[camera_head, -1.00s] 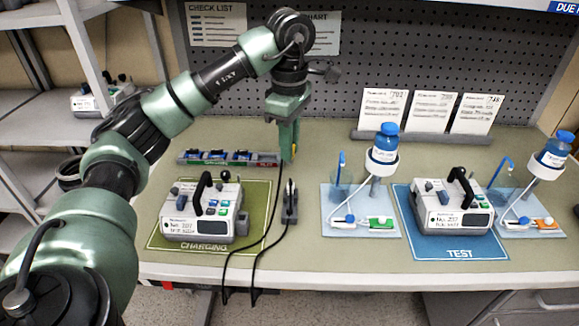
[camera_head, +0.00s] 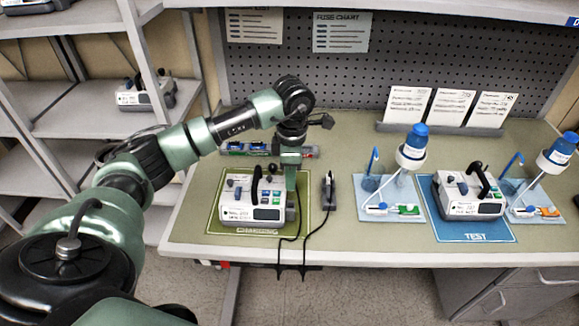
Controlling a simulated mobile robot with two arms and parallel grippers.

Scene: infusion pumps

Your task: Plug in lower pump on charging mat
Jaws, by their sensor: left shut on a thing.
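A white pump with a black handle (camera_head: 250,212) stands on the green charging mat (camera_head: 218,222) at the left of the bench. My left gripper (camera_head: 291,186) points down at the pump's right side, shut on a black power cord (camera_head: 281,245). The plug end is hidden behind the gripper and the pump, so I cannot tell whether it touches the pump. The cord hangs over the bench's front edge. My right gripper is not in view.
A second cord stands in a dark holder (camera_head: 329,190) right of the charging mat. Drip stands (camera_head: 392,200) and another pump (camera_head: 470,192) on the blue test mat (camera_head: 460,232) are farther right. A fuse tray (camera_head: 238,149) lies behind.

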